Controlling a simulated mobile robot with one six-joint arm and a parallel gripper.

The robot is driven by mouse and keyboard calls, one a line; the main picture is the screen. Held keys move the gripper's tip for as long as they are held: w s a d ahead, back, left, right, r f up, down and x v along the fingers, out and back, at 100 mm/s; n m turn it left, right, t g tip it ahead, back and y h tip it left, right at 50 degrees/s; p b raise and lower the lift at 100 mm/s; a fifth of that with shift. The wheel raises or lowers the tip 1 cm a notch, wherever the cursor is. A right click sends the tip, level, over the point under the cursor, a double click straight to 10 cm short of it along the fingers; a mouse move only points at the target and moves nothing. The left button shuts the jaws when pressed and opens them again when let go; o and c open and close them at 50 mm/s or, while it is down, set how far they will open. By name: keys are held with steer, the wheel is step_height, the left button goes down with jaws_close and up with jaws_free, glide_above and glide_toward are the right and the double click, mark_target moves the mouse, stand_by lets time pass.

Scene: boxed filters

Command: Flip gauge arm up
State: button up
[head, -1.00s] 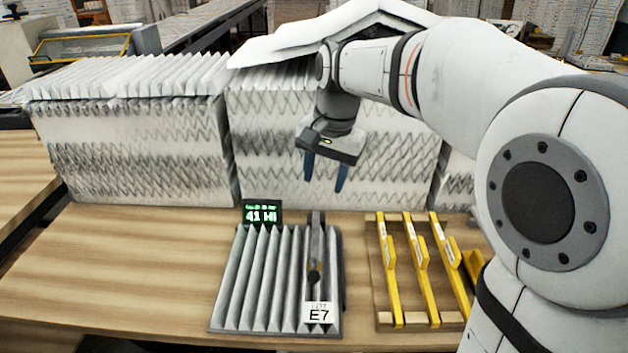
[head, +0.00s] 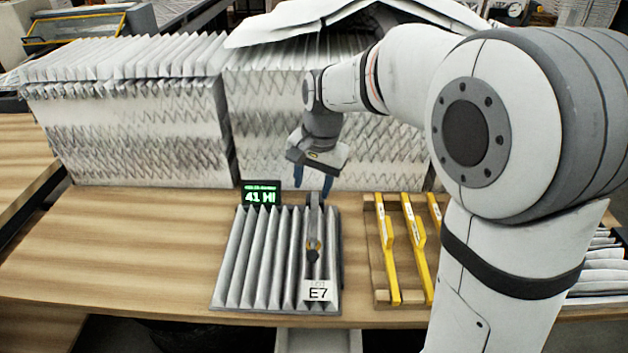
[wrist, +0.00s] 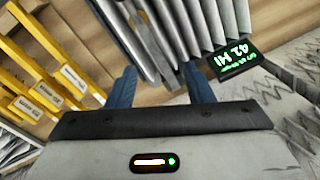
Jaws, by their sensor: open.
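A white tag reading "E7" (head: 317,291) is at the filter's front. My gripper (head: 313,190) has two blue fingers, apart and empty, pointing down over the back end of the gauge arm. In the wrist view my gripper (wrist: 160,72) faces the pleats.
Yellow gauges (head: 388,240) rest in a wooden rack to the right, close to the filter. Tall white filters (head: 135,130) stand along the back of the table, behind my gripper. The wooden table (head: 120,250) is clear to the left.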

jaws_close()
stand_by(0.3)
stand_by(0.9)
steer(key=c, duration=1)
jaws_free()
steer(key=o, duration=1)
step_height(320, 180, up, 8)
steer(key=d, duration=0.1)
steer(key=shift+s+b, duration=0.2)
steer(key=shift+b, duration=0.25)
steer(key=shift+f, duration=0.1)
steer(key=shift+c, duration=0.2)
